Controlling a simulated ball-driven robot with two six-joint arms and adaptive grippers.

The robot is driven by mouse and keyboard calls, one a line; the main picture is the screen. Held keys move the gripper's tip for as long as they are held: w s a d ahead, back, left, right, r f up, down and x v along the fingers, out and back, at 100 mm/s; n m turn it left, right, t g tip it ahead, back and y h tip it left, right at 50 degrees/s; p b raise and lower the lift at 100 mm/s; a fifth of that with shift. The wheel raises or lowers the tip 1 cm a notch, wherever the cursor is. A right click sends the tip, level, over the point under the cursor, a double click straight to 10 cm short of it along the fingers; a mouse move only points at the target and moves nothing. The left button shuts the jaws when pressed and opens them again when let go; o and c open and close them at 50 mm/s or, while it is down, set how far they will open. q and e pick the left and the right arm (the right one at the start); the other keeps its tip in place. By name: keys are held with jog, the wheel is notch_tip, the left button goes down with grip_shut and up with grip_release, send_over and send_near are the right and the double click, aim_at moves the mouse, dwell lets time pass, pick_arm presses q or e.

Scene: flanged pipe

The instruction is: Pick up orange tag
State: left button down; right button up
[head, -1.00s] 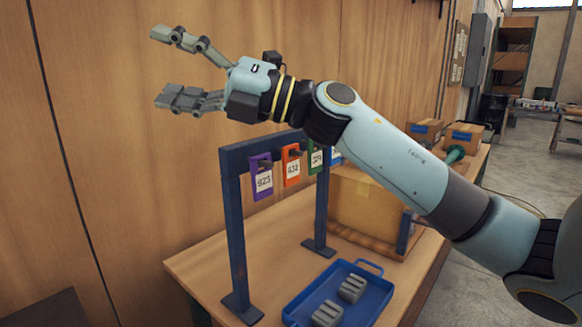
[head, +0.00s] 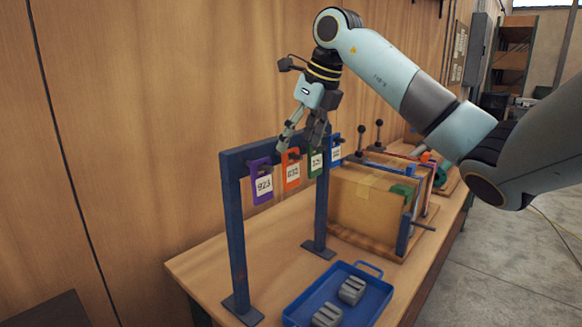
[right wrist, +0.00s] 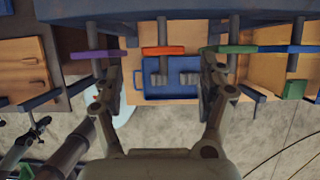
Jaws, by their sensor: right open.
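The orange tag (head: 291,172) hangs on a blue rack, between a purple tag (head: 262,182) and a green tag (head: 315,162). My right gripper (head: 301,146) points down at the rack, with its fingers near the top of the orange tag. In the right wrist view, the orange tag (right wrist: 163,50) shows edge-on between the two spread, empty fingers (right wrist: 161,72), touching neither. The purple tag lies left of the left finger there, and the green tag is close by the right finger.
The blue rack (head: 236,240) stands on a wooden table (head: 200,268), with a blue tag (head: 335,148) at its far end. A blue tray (head: 375,300) with grey blocks is in front. A wooden wall is behind.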

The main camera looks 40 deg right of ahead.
aim_at(294, 154)
jog(key=p+x, duration=0.1)
jog(key=x, duration=0.2)
jog(key=p+x, duration=0.1)
jog(key=x, duration=0.2)
jog(key=shift+w+d+p, duration=0.2)
jog(key=shift+w+p, duration=0.1)
jog(key=c, duration=1)
jog(key=shift+c, duration=0.2)
jog(key=shift+d+r, duration=0.1)
